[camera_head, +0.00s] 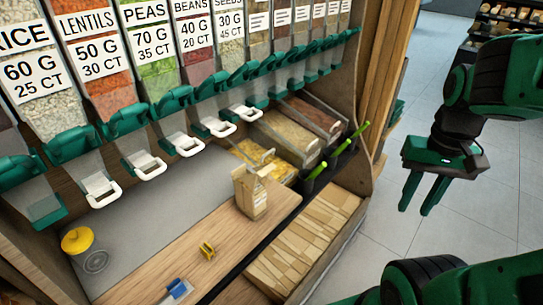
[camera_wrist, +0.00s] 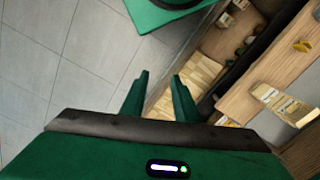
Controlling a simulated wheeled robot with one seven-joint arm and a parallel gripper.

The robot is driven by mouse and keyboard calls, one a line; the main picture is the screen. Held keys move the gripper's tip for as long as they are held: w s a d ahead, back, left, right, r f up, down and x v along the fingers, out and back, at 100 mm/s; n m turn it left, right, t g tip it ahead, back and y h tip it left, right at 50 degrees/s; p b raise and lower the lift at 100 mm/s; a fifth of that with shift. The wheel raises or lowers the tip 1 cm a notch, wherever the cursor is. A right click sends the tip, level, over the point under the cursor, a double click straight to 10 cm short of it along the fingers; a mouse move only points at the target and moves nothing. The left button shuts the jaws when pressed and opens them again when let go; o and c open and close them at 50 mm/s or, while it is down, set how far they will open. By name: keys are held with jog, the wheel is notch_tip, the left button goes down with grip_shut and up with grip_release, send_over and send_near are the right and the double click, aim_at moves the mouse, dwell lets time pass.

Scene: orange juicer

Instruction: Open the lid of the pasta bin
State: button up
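Low bins with clear lids stand at the far right end of the counter in the head view. The nearest bin (camera_head: 262,160) holds yellow pieces that look like pasta, and its lid looks down. Behind it are a bin of paler yellow contents (camera_head: 285,136) and a bin of brown contents (camera_head: 311,116). I cannot read a label naming pasta. My gripper (camera_head: 416,206) is open and empty, over the floor to the right of the shelf unit, well apart from the bins. Its two spread fingers also show in the wrist view (camera_wrist: 161,80); the bins are not clear there.
A paper bag (camera_head: 250,193), a yellow clip (camera_head: 207,250) and a yellow knob-like item (camera_head: 77,240) are on the counter. Green-handled tools (camera_head: 340,150) stick up beside the bins. A crate of folded bags (camera_head: 305,240) is in front. Dispensers (camera_head: 165,80) line the back. Floor is clear.

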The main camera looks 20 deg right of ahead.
jog(key=m+t+y, duration=0.5)
jog(key=t+y, duration=0.4)
jog(key=t, duration=0.4)
send_near(271, 152)
jog(key=x, duration=0.7)
jog(key=shift+w+a+f, duration=0.2)
jog(key=shift+w+a, duration=0.05)
jog(key=shift+a, duration=0.05)
jog(key=shift+c, duration=0.3)
grip_shut()
